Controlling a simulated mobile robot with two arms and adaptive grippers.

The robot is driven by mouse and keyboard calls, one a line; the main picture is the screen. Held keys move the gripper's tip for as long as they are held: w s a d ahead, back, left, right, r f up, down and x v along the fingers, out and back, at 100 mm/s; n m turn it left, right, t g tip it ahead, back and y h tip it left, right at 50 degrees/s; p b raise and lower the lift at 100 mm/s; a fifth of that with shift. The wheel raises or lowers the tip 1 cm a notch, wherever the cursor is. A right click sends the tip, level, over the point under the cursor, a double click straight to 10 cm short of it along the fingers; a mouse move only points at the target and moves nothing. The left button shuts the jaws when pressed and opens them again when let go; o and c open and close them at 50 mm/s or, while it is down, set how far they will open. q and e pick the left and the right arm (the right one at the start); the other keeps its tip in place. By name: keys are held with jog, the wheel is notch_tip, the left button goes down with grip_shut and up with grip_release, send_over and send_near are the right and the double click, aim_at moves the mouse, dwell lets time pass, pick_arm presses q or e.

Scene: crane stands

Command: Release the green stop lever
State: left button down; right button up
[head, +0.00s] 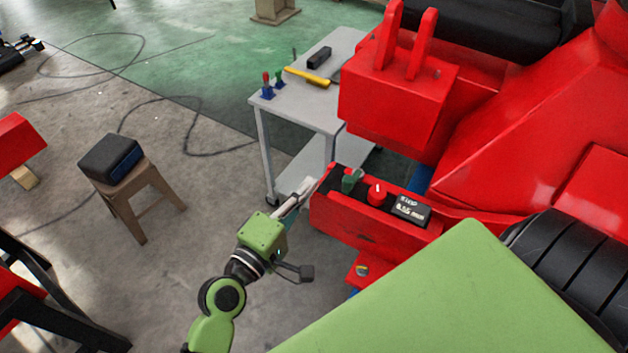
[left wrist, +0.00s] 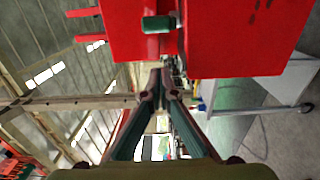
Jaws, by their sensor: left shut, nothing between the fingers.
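The green stop lever (head: 350,180) stands up from the left end of the red control box (head: 343,222). In the left wrist view the green lever (left wrist: 158,23) shows above my fingertips, against red surfaces. My left gripper (head: 308,187) is shut and empty, just left of the box's left end in the head view. The fingertips of my left gripper (left wrist: 161,76) appear together and apart from the lever. A red knob (head: 377,194) and a black display (head: 411,210) sit right of the lever on the box. My right gripper is not in view.
A grey cart (head: 310,110) with a yellow tool (head: 307,76) and small items stands behind the box. A large red machine (head: 500,150) fills the right. A stool (head: 150,195) bearing a dark box (head: 110,158) stands left. Cables lie on the open floor.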

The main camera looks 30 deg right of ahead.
pick_arm(q)
jog(key=s+a+b, duration=0.1)
jog(key=s+a, duration=0.3)
jog(key=s, duration=0.2)
jog(key=shift+r, duration=0.3)
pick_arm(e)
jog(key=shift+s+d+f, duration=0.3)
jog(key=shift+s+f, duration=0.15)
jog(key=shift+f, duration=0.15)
pick_arm(q)
jog(key=shift+w+a+f, duration=0.1)
jog(key=shift+w+a, duration=0.05)
